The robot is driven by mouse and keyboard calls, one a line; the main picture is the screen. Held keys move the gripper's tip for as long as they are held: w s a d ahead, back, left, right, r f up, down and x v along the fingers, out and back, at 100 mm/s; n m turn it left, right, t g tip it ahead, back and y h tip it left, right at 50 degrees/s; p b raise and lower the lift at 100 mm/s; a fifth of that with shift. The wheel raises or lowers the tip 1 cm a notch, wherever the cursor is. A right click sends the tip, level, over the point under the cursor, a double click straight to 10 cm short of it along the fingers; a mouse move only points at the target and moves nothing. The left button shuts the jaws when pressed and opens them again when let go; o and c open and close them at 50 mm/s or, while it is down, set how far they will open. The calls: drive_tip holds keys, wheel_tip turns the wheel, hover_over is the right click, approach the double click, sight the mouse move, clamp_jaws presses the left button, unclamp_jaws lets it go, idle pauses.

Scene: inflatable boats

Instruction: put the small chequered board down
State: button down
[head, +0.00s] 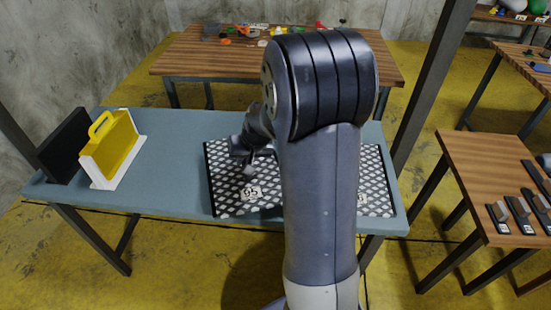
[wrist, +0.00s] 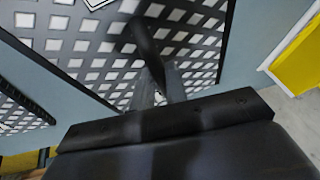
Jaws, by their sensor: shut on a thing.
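A black-and-white chequered board (head: 228,193) with a white "95" label lies level at the blue-grey table, left of my arm. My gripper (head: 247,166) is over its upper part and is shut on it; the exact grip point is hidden. The board also fills the upper part of the wrist view (wrist: 85,45), with a dark finger of my gripper (wrist: 150,65) against it. I cannot tell whether the board touches the table. A second chequered surface (head: 375,185) shows right of my arm; it also shows at the left in the wrist view (wrist: 14,116).
The blue-grey table (head: 165,180) has bare room between the boards and a yellow panel with a handle (head: 120,143) in a white stand (head: 93,172). A black panel (head: 66,146) stands at the far left. Wooden tables (head: 185,65) stand behind and to the right.

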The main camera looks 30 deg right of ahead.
sight(271, 158)
drive_tip(key=d+r+m, duration=0.1)
drive_tip(key=d, duration=0.2)
drive_tip(key=w+d+r+m+h, duration=0.1)
drive_tip(key=d+r, duration=0.1)
drive_tip(key=d+r+m+h+b, duration=0.1)
drive_tip(key=d+m, duration=0.1)
drive_tip(key=d, duration=0.1)
drive_tip(key=shift+w+d+r, duration=0.15)
drive_tip(key=shift+d+r, duration=0.1)
drive_tip(key=shift+d, duration=0.1)
wheel_tip(271, 158, down, 10)
drive_tip(key=shift+d+r, duration=0.1)
drive_tip(key=shift+r, duration=0.05)
drive_tip(key=c, duration=1.8)
unclamp_jaws()
drive_tip(key=shift+c, duration=0.2)
drive_tip(key=o, duration=0.4)
drive_tip(key=shift+o, duration=0.2)
